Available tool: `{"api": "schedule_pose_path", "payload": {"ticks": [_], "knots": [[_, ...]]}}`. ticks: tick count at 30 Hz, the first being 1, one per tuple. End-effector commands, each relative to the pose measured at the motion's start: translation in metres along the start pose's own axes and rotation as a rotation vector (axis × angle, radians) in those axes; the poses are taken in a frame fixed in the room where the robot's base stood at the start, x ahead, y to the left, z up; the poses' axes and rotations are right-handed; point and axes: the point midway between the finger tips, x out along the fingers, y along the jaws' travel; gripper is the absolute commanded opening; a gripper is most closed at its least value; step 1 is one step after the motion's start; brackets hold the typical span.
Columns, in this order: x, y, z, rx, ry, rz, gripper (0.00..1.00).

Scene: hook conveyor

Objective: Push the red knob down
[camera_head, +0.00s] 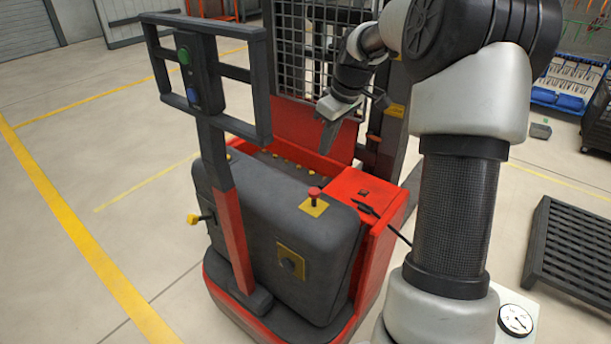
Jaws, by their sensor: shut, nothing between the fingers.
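The red knob (314,193) stands upright on a small yellow plate on top of the dark grey housing of a red and grey lift truck (384,203). It has a round red cap on a short stem. My gripper (326,148) hangs from my arm at the upper middle, above and behind the knob in the picture. Its fingers are shut, point downward and hold nothing. The gripper and the knob are apart. Nothing covers the knob.
A dark handle frame (203,72) with green and blue buttons rises at the left of the truck. A wire mesh guard (305,45) stands behind my gripper. A black pallet (577,245) lies at the right. The floor at the left is clear.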

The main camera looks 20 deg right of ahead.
Motion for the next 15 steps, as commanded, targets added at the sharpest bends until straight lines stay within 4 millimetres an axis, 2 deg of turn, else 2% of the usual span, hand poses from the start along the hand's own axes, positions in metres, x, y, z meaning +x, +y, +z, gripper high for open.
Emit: {"api": "schedule_pose_path", "payload": {"ticks": [3,15], "knots": [[0.0055,0.0053,0.0003,-0.008,0.005,-0.010,0.00],[0.0092,0.0050,0.0006,-0.008,0.005,-0.011,0.00]]}}
